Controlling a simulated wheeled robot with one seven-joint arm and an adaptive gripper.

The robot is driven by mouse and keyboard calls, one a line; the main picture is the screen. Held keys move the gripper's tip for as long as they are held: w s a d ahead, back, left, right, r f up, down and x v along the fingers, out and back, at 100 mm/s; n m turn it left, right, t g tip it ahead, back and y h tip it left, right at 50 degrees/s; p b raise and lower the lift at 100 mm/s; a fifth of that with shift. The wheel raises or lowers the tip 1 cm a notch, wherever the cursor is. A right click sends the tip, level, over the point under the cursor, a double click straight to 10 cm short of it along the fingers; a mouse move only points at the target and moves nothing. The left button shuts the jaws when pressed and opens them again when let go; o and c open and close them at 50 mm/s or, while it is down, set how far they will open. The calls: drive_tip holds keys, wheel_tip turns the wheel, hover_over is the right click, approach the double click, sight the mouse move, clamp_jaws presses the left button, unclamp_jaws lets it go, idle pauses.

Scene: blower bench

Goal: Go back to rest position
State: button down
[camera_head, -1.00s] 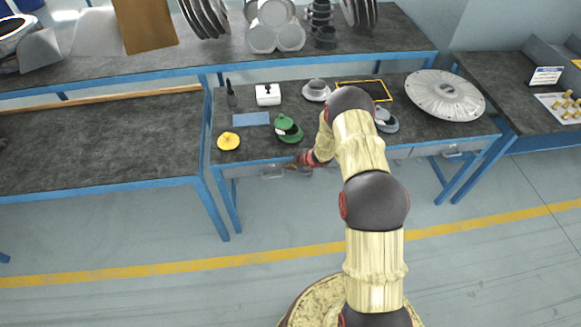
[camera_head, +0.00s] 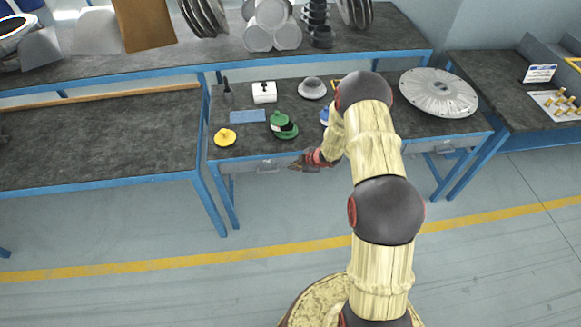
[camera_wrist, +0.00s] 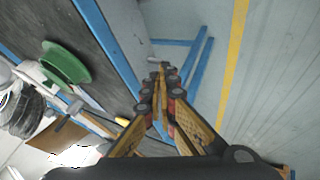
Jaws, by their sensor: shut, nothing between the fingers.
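My gripper (camera_head: 298,163) is at the front edge of the middle bench, close to the drawer fronts, in the head view. In the wrist view its two fingers (camera_wrist: 162,75) meet at the tips with nothing between them. My arm rises in front of the bench and hides part of its right side. The green part (camera_head: 283,125) lies on the bench just behind the gripper; a green flanged part (camera_wrist: 66,63) shows at the left of the wrist view, apart from the fingers.
The bench also holds a yellow part (camera_head: 225,137), a blue plate (camera_head: 247,116), a white box (camera_head: 264,92), a grey round part (camera_head: 312,88) and a large silver disc (camera_head: 438,92). The floor (camera_head: 150,240) in front is clear.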

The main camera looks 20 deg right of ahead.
drive_tip(key=s+d+f+m+g+h, duration=0.2)
drive_tip(key=s+d+m+g+h, duration=0.15)
drive_tip(key=s+d, duration=0.45)
drive_tip(key=s+d+r+m+g+h, duration=0.1)
drive_tip(key=s+r+m+g+h, duration=0.1)
drive_tip(key=s+r+m, duration=0.5)
drive_tip(key=s+a+r+m+t+b, duration=0.1)
drive_tip(key=s+a+r, duration=0.6)
drive_tip(key=r, duration=0.5)
drive_tip(key=s+a+r+m+t+y+b, duration=0.1)
drive_tip(key=s+a+r+t+b, duration=0.1)
drive_tip(key=s+a+r, duration=0.5)
drive_tip(key=s+a+r+m+t+y+b, duration=0.1)
drive_tip(key=s+a+r, duration=0.7)
drive_tip(key=r, duration=1.1)
drive_tip(key=shift+s+b, duration=0.3)
drive_tip(key=shift+s, duration=0.35)
drive_tip(key=shift+y, duration=0.25)
